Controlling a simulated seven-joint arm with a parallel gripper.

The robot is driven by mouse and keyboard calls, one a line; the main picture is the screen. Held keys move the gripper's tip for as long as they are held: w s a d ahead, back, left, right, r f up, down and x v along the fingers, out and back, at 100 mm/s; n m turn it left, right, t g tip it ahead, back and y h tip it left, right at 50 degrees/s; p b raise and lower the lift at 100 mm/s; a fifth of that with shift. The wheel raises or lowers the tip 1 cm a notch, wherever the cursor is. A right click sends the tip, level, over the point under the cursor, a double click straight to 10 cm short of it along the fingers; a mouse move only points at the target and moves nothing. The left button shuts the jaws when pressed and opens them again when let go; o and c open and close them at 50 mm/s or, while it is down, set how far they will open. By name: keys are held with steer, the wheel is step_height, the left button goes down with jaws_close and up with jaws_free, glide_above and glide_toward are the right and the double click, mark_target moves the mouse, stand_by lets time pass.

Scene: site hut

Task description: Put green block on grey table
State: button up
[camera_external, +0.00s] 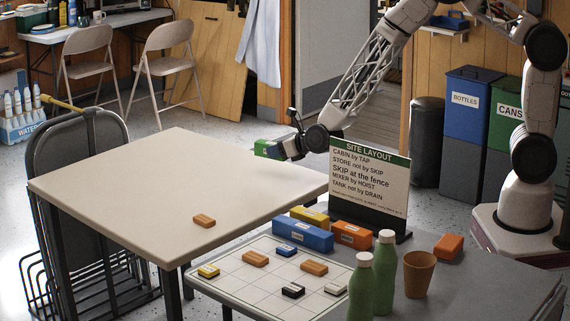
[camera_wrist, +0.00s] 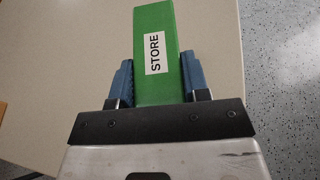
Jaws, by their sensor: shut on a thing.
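The green block (camera_external: 262,148) is between the fingers of my gripper (camera_external: 272,149), over the far right part of the cream table (camera_external: 130,190). In the wrist view the green block (camera_wrist: 153,85) has a white "STORE" label, and the blue fingers of my gripper (camera_wrist: 157,82) press its two sides. I cannot tell whether the block touches the cream tabletop. The grey table (camera_external: 475,285) stands at the front right, with a gridded white board (camera_external: 235,285) on its left part.
On the grey table are a "SITE LAYOUT" sign (camera_external: 369,175), a long blue block (camera_external: 303,235), a yellow block (camera_external: 310,216), orange blocks (camera_external: 353,235), two green bottles (camera_external: 385,270) and a brown cup (camera_external: 419,273). Small pieces lie on the board. An orange piece (camera_external: 204,221) lies on the cream table.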

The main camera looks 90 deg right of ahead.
steer(key=w+a+r+n+t+y, duration=0.1)
steer(key=w+a+r, duration=0.2)
steer(key=w+a, duration=0.55)
steer(key=w+a+r+n+t+y, duration=0.15)
steer(key=w+a, duration=0.25)
steer(key=a, duration=0.9)
steer(key=w+a+f+n+y, duration=0.1)
steer(key=a+f, duration=0.2)
steer(key=a, duration=0.7)
steer(key=shift+w+f+g, duration=0.25)
steer(key=shift+w+g, duration=0.1)
steer(key=s+a+r, duration=0.1)
steer(key=s+a, duration=0.3)
steer(key=a, duration=0.6)
steer(key=s+a+r+h, duration=0.1)
steer(key=s+a, duration=0.3)
steer(key=a, duration=0.7)
steer(key=s+a+r+m, duration=0.1)
steer(key=s+a, duration=0.3)
steer(key=a, duration=0.7)
steer(key=shift+s+r, duration=0.15)
steer(key=shift+s, duration=0.15)
steer(key=shift+f, duration=3.15)
